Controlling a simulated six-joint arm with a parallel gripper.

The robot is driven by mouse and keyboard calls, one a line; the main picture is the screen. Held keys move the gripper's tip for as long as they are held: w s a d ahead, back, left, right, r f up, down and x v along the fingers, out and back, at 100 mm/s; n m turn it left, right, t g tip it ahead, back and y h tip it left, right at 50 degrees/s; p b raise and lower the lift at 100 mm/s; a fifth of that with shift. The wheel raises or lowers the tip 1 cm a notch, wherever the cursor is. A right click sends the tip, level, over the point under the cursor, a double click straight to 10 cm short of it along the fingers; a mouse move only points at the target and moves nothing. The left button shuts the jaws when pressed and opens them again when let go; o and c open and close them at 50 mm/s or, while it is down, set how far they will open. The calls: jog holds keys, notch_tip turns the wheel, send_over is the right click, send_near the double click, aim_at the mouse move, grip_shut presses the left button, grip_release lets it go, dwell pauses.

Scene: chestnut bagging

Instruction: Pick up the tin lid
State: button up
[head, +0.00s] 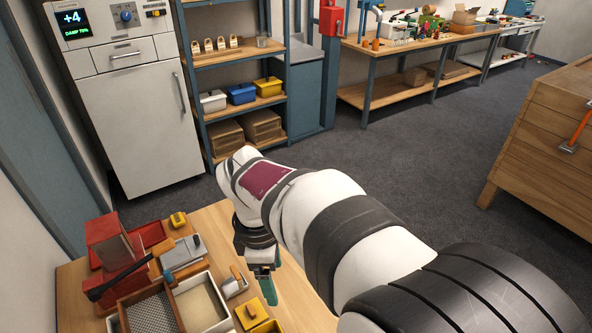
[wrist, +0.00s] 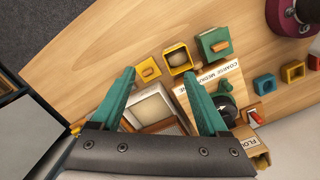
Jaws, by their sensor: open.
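A small yellow square lid with an orange grip on top (wrist: 148,72), which looks like the tin lid, lies flat on the wooden table. It shows in the wrist view just beyond and between my fingertips, nearer the left one. In the head view the lid (head: 250,314) is near the bottom edge. In the head view my gripper (head: 269,291) points down above the table, partly hidden by my arm.
A pale tray (wrist: 153,107) lies under my gripper. A red machine (head: 112,246) and a mesh tray (head: 150,313) crowd the table's left. Bare wood lies beyond the tin.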

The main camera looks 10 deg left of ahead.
jog(key=a+f+n, duration=0.4)
jog(key=a+n, duration=0.2)
jog(key=a, duration=0.2)
jog(key=n, duration=0.1)
send_near(251, 309)
jog(key=shift+t, duration=0.4)
notch_tip(251, 309, down, 9)
jog(key=shift+d+r, duration=0.2)
grip_shut()
